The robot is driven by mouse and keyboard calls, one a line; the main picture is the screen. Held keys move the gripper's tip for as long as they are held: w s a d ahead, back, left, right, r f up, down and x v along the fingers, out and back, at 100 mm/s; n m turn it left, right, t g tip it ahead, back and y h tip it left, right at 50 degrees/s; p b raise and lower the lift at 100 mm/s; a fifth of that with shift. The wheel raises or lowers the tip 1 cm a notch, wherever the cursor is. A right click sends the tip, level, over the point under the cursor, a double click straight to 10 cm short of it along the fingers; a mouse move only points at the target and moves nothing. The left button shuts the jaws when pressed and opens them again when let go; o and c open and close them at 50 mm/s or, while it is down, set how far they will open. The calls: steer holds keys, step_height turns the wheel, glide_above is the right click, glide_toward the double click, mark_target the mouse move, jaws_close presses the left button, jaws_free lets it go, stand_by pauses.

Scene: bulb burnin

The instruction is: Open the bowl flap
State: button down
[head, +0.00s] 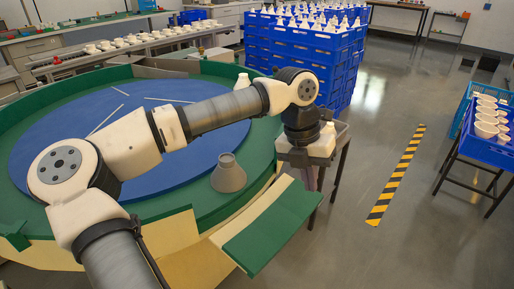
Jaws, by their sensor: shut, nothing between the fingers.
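The bowl is a large round green-walled table (30,110) with a blue disc (62,130) inside, at the left in the head view. A flat green panel (272,228), which looks like the bowl flap, slopes outward at the bowl's front right beside a cream strip (245,213). I cannot make out a hinge or handle. My gripper (308,165) points down just outside the bowl's right rim, above and behind the panel in the picture. It is shut and empty. Its fingertips are small and dark against a stand, so contact is unclear.
A grey cone-shaped piece (229,175) stands on the bowl's rim near the panel. A small stand (342,130) with white bulbs is close to my gripper. Blue crates (305,60) stand behind. A cart with white cups (487,120) is at right; the striped floor (396,175) between is clear.

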mark_target(317, 193)
steer(key=shift+s+d+f+b, duration=0.3)
steer(key=shift+d+f+b, duration=0.15)
steer(key=shift+f, duration=0.25)
steer(key=shift+s+d+f+b, duration=0.3)
steer(key=shift+d+f+b, duration=0.15)
steer(key=shift+f, duration=0.2)
